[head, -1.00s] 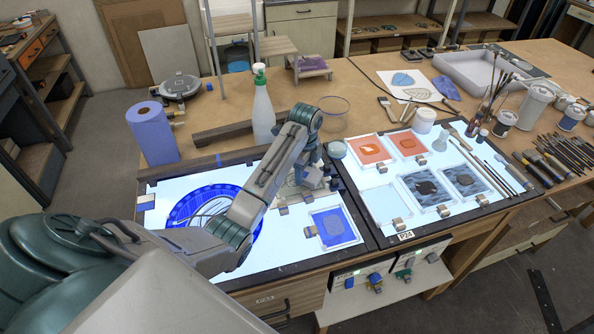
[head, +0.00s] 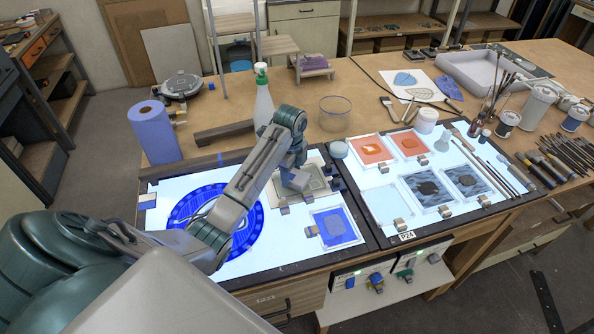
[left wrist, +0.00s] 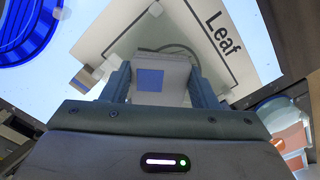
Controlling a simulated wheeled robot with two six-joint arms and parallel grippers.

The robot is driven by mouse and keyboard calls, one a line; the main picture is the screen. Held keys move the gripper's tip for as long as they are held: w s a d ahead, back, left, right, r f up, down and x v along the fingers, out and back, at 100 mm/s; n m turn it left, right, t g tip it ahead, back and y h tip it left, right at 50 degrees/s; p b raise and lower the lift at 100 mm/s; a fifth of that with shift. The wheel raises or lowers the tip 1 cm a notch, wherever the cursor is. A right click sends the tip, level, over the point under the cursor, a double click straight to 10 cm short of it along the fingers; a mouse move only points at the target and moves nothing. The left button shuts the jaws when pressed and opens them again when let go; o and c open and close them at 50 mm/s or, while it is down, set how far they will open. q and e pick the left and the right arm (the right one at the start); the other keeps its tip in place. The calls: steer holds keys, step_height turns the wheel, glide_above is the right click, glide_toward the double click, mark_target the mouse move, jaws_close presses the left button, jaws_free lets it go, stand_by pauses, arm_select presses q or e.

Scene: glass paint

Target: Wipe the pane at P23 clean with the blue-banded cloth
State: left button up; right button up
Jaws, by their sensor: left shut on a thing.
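My left gripper (head: 294,182) is over the back right part of the left light panel (head: 225,166). In the left wrist view, its fingers (left wrist: 162,72) are shut on a pale grey thing with a blue patch, which looks like the blue-banded cloth (left wrist: 150,80). Under it lies a greyish, smeared pane (head: 316,184) with a pale border. In the left wrist view, a white sheet reading "Leaf" (left wrist: 218,38) with a black outline shows there. The cloth's underside is hidden, so I cannot tell whether it touches the glass. My right gripper is out of view.
A round blue piece (head: 190,208) and a framed blue pane (head: 335,228) lie on the same panel. A spray bottle (head: 264,104) and a clear bowl (head: 335,113) stand behind. The right panel (head: 455,172) holds several panes.

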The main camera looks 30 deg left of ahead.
mark_target(305, 167)
arm_select(q)
steer(key=shift+s+a, duration=0.25)
steer(key=shift+s, duration=0.1)
steer(key=shift+w+a, duration=0.75)
steer(key=shift+a, duration=0.05)
steer(key=shift+w+d, duration=0.4)
steer(key=shift+w, duration=0.2)
steer(key=shift+w+d, duration=0.35)
steer(key=shift+w, duration=0.2)
steer(key=shift+w+d, duration=0.85)
steer(key=shift+d, duration=0.05)
steer(key=shift+s+a, duration=0.9)
steer(key=shift+s, duration=0.15)
steer(key=shift+s+a, duration=0.85)
steer(key=shift+s, duration=0.2)
steer(key=shift+w+d, duration=0.9)
steer(key=shift+d, duration=0.2)
steer(key=shift+w+d, duration=0.85)
steer(key=shift+d, duration=0.25)
steer(key=shift+s+a, duration=0.9)
steer(key=shift+s, duration=0.05)
steer(key=shift+s+a, duration=0.4)
steer(key=shift+s, duration=0.2)
steer(key=shift+s+a, duration=0.4)
steer(key=shift+s, duration=0.2)
